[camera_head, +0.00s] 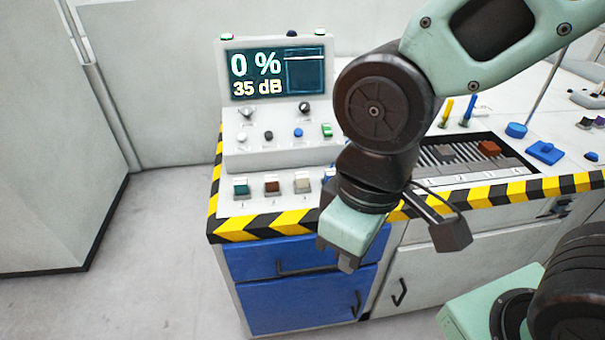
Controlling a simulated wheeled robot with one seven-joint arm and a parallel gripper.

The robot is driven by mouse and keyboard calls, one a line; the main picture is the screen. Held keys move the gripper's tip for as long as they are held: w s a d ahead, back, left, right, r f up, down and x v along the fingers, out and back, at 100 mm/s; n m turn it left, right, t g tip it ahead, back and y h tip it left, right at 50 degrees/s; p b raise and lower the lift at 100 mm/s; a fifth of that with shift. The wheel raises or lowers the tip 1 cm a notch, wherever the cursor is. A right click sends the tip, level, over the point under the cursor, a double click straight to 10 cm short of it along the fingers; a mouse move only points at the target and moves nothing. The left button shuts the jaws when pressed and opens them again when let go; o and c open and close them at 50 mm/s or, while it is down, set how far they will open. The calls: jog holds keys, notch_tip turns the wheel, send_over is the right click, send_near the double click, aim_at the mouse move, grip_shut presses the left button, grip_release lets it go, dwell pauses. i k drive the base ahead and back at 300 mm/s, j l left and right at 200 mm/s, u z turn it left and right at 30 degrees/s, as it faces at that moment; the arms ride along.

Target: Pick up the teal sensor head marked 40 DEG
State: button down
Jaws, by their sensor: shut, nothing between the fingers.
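A small teal block (241,187), which looks like the teal sensor head, stands at the left end of a row on the white sloped front of the console. Any 40 DEG marking is too small to read. My gripper (346,264) hangs in front of the bench's striped edge, to the right of the teal block and lower in the picture. It points down, shut and empty, well apart from the block.
A brown block (272,187), a beige block (302,184) and a partly hidden blue block (328,174) continue the row. Behind stands a console with a screen (278,73) reading 0 % and 35 dB. Blue drawers (300,299) lie below the striped edge (270,225).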

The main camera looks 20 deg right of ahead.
aim_at(241, 185)
jog(key=i+l+u, duration=0.15)
jog(key=l+u, duration=0.15)
jog(key=u, duration=0.2)
jog(key=i+l+u, duration=0.1)
jog(key=l+u, duration=0.2)
jog(key=u, duration=0.15)
jog(key=l+u, duration=0.35)
jog(key=u, duration=0.15)
